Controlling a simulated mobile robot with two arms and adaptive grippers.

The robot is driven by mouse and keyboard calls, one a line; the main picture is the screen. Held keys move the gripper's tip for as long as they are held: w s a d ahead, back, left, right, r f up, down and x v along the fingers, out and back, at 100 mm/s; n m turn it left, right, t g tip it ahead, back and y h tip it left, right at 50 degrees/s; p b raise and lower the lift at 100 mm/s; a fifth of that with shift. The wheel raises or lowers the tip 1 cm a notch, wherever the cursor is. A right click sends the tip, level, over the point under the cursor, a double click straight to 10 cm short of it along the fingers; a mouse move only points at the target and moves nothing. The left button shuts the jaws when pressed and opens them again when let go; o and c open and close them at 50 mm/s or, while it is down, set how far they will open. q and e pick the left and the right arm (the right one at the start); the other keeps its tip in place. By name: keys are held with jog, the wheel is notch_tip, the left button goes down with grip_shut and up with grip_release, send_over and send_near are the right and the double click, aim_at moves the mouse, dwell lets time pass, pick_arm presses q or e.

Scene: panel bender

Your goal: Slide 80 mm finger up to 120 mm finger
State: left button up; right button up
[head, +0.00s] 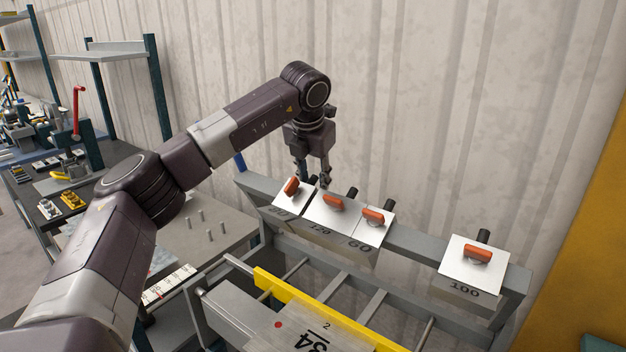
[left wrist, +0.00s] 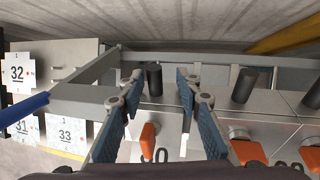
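The 80 mm finger (head: 283,200) is the leftmost plate on the grey beam, with an orange handle and a black post. The 120 mm finger (head: 322,211) stands just right of it; I cannot tell whether their edges touch. My left gripper (head: 312,182) points down at the back of the 80 mm finger. In the left wrist view, its blue-padded fingers (left wrist: 158,84) are apart, on either side of the 80 mm finger's black post (left wrist: 154,79). The orange handle (left wrist: 147,136) also shows between them; the number below is partly hidden. My right gripper is out of view.
The 60 mm finger (head: 377,232) sits close to the right of the 120. The 100 mm finger (head: 463,279) stands apart at the beam's right, with bare beam (head: 421,244) between. A corrugated wall (head: 450,110) rises behind. A yellow bar (head: 312,304) lies in front.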

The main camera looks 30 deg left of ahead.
aim_at(310, 192)
pick_arm(q)
jog(key=shift+a, duration=0.15)
jog(key=shift+s+r, duration=0.1)
jog(key=shift+r, duration=0.1)
jog(key=v, duration=1.1)
jog(key=shift+d+r, duration=0.2)
jog(key=shift+d, duration=0.05)
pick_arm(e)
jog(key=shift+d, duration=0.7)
pick_arm(q)
jog(key=shift+s, duration=0.15)
